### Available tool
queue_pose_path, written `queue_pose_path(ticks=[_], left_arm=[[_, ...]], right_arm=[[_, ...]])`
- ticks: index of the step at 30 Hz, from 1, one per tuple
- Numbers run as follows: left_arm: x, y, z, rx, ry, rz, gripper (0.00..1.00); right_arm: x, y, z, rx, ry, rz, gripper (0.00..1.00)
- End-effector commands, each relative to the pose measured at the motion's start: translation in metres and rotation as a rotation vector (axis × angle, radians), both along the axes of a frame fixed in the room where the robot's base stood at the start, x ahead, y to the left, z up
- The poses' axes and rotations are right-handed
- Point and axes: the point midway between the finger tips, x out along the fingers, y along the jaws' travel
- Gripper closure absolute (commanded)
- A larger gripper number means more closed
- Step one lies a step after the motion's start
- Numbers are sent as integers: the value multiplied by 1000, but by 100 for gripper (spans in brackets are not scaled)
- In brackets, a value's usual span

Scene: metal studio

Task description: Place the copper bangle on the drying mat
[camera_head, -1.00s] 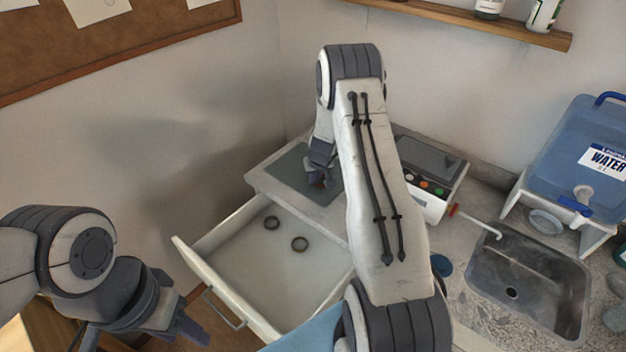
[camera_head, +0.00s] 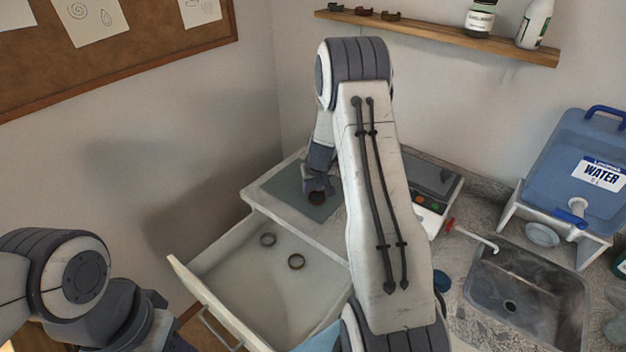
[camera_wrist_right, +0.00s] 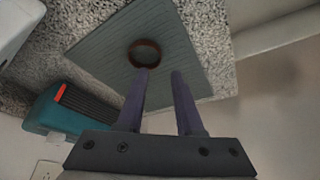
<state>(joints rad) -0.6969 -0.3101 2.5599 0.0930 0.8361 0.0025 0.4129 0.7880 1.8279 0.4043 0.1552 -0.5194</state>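The copper bangle (camera_head: 317,198), a dark reddish-brown ring, lies on the grey-green drying mat (camera_head: 284,186) at the counter's left end. The right wrist view shows the bangle (camera_wrist_right: 158,43) whole, resting on the ribbed mat (camera_wrist_right: 108,62) well inside its edges. My right gripper (camera_head: 322,187) is over the mat close to the bangle. In the wrist view its two fingers (camera_wrist_right: 159,76) are apart with nothing between them; the bangle is just beyond the tips. My left arm is at the lower left; its gripper is mostly cut off by the bottom edge.
Right of my right arm are a scale (camera_head: 428,195), a sink (camera_head: 530,295) and a blue water container (camera_head: 580,150). A shelf (camera_head: 440,35) hangs above.

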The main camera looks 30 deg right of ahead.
Motion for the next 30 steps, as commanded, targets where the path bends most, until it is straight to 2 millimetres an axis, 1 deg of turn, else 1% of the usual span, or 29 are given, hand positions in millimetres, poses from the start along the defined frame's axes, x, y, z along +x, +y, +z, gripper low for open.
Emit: queue_pose_path(ticks=[1,6,11,16,17,19,20,23,24,25,26,27,29,30], left_arm=[[0,0,0,0,0,0,50],[0,0,-2,0,0,0,50],[0,0,-3,0,0,0,50],[0,0,-3,0,0,0,50],[0,0,-3,0,0,0,50],[0,0,-3,0,0,0,50],[0,0,-3,0,0,0,50],[0,0,-3,0,0,0,50],[0,0,-3,0,0,0,50],[0,0,-3,0,0,0,50],[0,0,-3,0,0,0,50],[0,0,-3,0,0,0,50],[0,0,-3,0,0,0,50],[0,0,-3,0,0,0,50]], right_arm=[[-4,1,12,-1,-3,0,65],[-15,4,40,-1,-2,0,65],[-22,6,55,0,0,0,65],[-24,7,59,1,2,1,65],[-24,10,60,1,2,6,65],[-23,26,67,8,6,33,65],[-24,38,71,12,9,52,65],[-33,102,94,35,32,161,65],[-43,135,106,46,49,219,65],[-54,162,115,53,63,267,65],[-68,188,123,60,81,319,65],[-91,222,134,69,108,388,65],[-131,264,148,74,149,490,65],[-159,286,156,74,176,554,65]])
